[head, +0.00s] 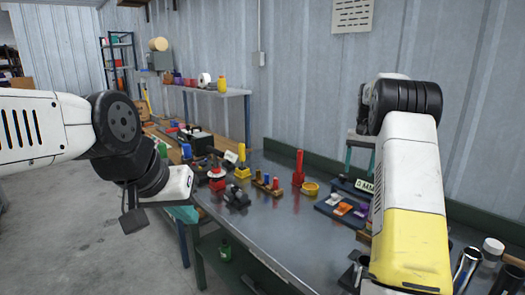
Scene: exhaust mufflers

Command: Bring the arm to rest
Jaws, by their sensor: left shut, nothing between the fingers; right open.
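My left arm comes in from the left edge, with a white link and black joints. Its gripper (133,221) is a small dark piece hanging below the black wrist, over the floor at the near left side of the metal table. It is shut and holds nothing. My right arm stands at the right of the head view, its white and yellow link reaching down over the table. That link runs out at the bottom edge, and I cannot make out the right gripper's fingers.
The metal table (262,221) has a green rim and carries red and yellow fixtures (299,168), a yellow ring (310,188) and a dark tray (330,210) with coloured parts. Shiny metal tubes (467,266) stand at the lower right. Grey floor (75,255) is clear at the left.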

